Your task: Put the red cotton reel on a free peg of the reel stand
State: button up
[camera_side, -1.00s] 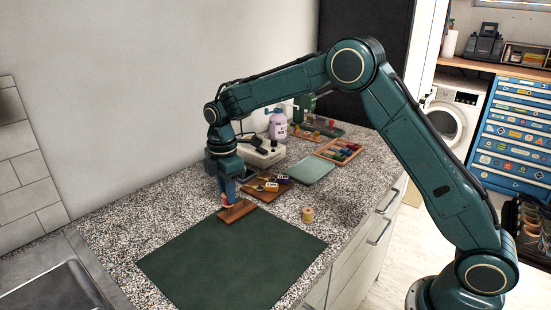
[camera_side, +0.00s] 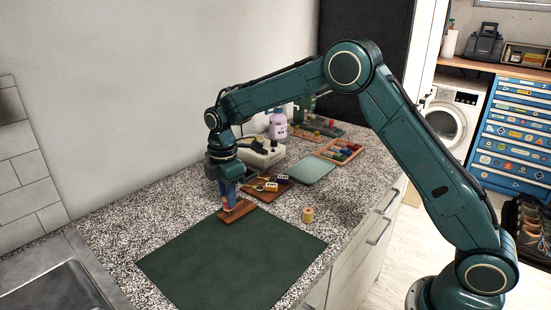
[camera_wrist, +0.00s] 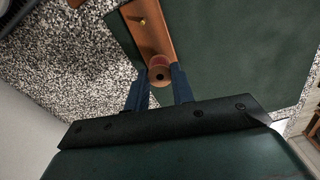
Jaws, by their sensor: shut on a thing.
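The reel stand (camera_side: 241,211) is a flat wooden bar at the back edge of the green mat. A bare brass peg (camera_wrist: 143,20) stands at one end of it in the wrist view. My gripper (camera_wrist: 160,88) is shut on the red cotton reel (camera_wrist: 159,66), whose round end with a dark centre hole shows between the blue fingers. The reel is over the other end of the stand. In the side view my gripper (camera_side: 229,202) points down at the stand and mostly hides the reel. I cannot tell whether a peg is inside the reel.
A pale yellow reel (camera_side: 307,215) stands on the speckled counter right of the green mat (camera_side: 235,260). Behind are a brown tray (camera_side: 279,189), a grey-green flat case (camera_side: 311,171), a sewing machine (camera_side: 262,155) and a wooden tray of coloured items (camera_side: 325,152).

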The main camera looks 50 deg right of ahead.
jog(key=shift+f, duration=1)
dwell(0.6)
jog(key=o, duration=1)
jog(key=shift+o, duration=0.2)
jog(key=shift+r, duration=0.1)
notch_tip(320, 180, up, 14)
